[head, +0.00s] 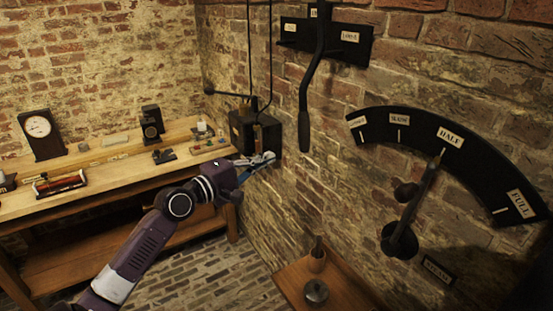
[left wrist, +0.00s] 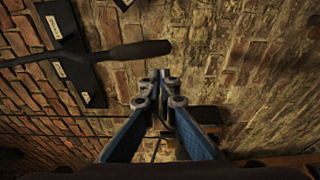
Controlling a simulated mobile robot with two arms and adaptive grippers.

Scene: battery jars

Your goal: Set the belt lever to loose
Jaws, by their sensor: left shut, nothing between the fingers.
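The belt lever (head: 305,115) is a long dark bar with a thick grip, hanging down in front of the brick wall. It crosses the middle of a black plate (head: 362,48) with pale labels; the right label reads LOOSE, the left one is too small to read. My left gripper (head: 272,157) is shut and empty, below and left of the lever's grip, apart from it. In the left wrist view the lever (left wrist: 138,50) lies sideways just beyond the shut fingertips (left wrist: 160,76), and the plate (left wrist: 75,60) is at the upper left. My right gripper is not in view.
A dark scale (head: 475,155) with a second lever (head: 412,210) is on the wall at the right. A black box (head: 265,132) hangs behind my gripper. A workbench (head: 100,158) with a clock (head: 41,135) stands left. A small wooden table (head: 338,282) is below.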

